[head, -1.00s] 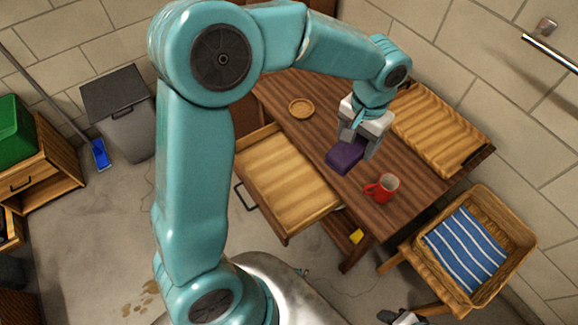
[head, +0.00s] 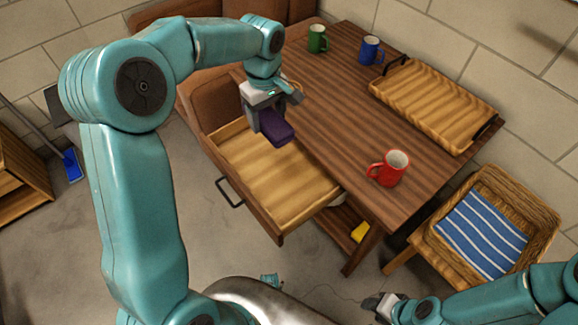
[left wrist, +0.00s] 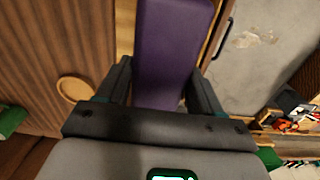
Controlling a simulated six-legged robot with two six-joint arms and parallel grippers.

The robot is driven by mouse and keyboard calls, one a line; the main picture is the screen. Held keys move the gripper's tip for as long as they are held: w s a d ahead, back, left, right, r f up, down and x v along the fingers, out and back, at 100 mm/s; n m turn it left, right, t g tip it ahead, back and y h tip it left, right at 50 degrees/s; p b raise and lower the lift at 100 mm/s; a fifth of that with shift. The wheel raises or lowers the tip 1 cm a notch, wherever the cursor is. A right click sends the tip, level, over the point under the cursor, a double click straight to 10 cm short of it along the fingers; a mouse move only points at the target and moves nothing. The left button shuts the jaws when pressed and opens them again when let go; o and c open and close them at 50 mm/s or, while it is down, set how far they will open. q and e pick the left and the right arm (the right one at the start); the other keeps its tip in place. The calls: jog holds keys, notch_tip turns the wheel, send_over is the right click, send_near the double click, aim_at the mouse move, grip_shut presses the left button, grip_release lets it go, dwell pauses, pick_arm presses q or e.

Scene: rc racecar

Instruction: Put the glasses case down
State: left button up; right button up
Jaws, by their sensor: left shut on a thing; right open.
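The purple glasses case (head: 278,133) is held in my left gripper (head: 268,122), above the far end of the open drawer (head: 285,190) near the table edge. In the left wrist view the case (left wrist: 172,50) sticks out between the two dark fingers (left wrist: 160,88), with strips of drawer wood beside it. I cannot tell how high it hangs above the drawer floor. The drawer looks empty where it shows. My right gripper (head: 382,306) is low at the bottom of the head view, empty and open.
A red mug (head: 388,168) stands near the table's (head: 345,125) front edge. A wooden tray (head: 435,100), a blue mug (head: 370,50) and a green mug (head: 317,39) are further back. A round wooden dish (left wrist: 75,89) lies near the gripper.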

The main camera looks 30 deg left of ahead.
aim_at(272, 170)
pick_arm(q)
notch_tip(272, 170, down, 20)
jog(key=b, duration=0.4)
jog(key=shift+w+f, duration=0.15)
jog(key=shift+f, duration=0.05)
jog(key=shift+r, duration=0.1)
jog(key=shift+f, duration=0.3)
jog(key=o, duration=1.1)
jog(key=shift+r, duration=0.1)
jog(key=shift+r, duration=0.2)
notch_tip(272, 170, up, 12)
jog(key=p, duration=0.2)
jog(key=shift+p, duration=0.35)
